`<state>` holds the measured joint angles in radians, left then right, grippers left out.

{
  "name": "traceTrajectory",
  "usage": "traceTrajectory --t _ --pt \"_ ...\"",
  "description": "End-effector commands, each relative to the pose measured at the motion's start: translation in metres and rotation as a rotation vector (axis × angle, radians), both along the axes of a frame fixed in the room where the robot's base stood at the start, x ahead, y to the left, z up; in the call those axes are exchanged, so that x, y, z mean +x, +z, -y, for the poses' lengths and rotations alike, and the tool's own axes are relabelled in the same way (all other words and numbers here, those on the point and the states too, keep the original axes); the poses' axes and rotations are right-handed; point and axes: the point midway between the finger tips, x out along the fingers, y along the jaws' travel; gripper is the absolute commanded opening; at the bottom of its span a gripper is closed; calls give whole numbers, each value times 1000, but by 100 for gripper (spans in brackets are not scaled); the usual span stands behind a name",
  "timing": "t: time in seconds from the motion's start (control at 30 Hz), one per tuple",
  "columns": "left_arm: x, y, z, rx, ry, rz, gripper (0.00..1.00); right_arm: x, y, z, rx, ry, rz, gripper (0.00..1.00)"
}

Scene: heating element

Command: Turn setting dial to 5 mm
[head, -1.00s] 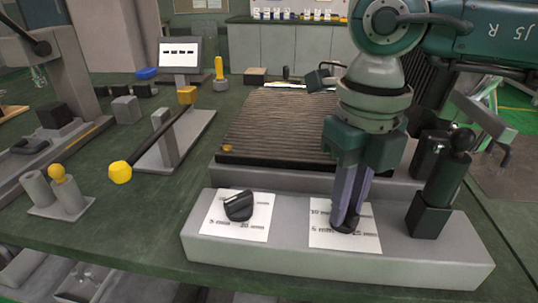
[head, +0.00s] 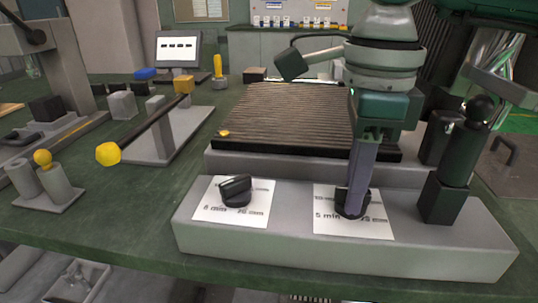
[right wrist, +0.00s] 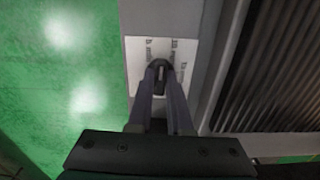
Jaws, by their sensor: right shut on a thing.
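Two black dials stand on white label cards on a long grey control box (head: 300,245). My right gripper (head: 356,195) points down and is shut on the right dial (head: 351,204), whose card (head: 360,229) reads about "5 min" at the lower left. In the right wrist view, the right dial (right wrist: 161,65) shows between the two fingers (right wrist: 161,85). The left dial (head: 236,191) is untouched, with its bar slanting on its card (head: 206,205); that card's small print is hard to read. My left gripper is not in view.
A ribbed heating plate (head: 285,115) lies behind the box. A black post with a ball top (head: 455,165) stands right of the right dial. A lever with a yellow knob (head: 108,154) and a small screen (head: 178,50) are at left.

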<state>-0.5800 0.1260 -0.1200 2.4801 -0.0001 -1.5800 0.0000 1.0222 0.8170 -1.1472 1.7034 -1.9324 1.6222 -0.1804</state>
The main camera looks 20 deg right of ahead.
Motion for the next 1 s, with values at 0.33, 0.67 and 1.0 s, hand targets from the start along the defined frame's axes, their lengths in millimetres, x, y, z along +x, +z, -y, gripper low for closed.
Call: traceTrajectory --t 0.33,0.67,1.0 --pt "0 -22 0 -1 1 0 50 0 -3 0 -1 308 2 0" --pt "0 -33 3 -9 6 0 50 0 -2 0 -1 506 0 0" --pt "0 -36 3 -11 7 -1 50 0 -1 0 0 579 0 0"
